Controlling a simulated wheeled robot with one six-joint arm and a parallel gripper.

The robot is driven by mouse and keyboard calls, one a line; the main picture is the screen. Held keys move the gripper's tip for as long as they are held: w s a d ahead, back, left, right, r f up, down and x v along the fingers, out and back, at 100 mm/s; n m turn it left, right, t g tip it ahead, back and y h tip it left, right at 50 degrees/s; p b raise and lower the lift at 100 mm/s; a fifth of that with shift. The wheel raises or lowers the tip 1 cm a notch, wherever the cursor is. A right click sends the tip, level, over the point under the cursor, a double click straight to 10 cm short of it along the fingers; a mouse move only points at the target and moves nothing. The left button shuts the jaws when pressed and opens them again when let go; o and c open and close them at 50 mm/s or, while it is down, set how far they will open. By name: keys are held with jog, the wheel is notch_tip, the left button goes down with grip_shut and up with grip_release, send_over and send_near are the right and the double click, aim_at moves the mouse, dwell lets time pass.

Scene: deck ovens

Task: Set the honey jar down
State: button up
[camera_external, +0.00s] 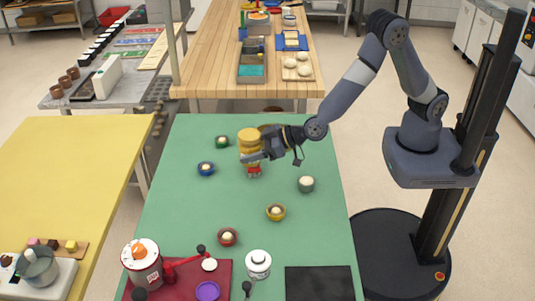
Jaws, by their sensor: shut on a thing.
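The honey jar (249,137), amber-yellow with a yellow lid, is at the end of my arm over the back middle of the green table (180,225). My gripper (252,156) reaches in from the right and is shut on it. The jar looks upright. A small red and white shape (253,171) shows just below the gripper; I cannot tell what it is. I cannot tell from this view how far the jar's base is from the table top. The gripper hides the jar's lower part.
The table's middle left is clear.

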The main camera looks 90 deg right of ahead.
aim_at(250, 164)
jog(key=f, duration=0.5)
jog(key=shift+w+a, duration=0.1)
jog(key=shift+a, duration=0.3)
jog(key=shift+f+b, duration=2.25)
jog(key=shift+f, duration=1.2)
jog(key=shift+f+b, duration=0.5)
jog(key=shift+d+f+b, duration=0.1)
jog(key=shift+f+b, duration=0.2)
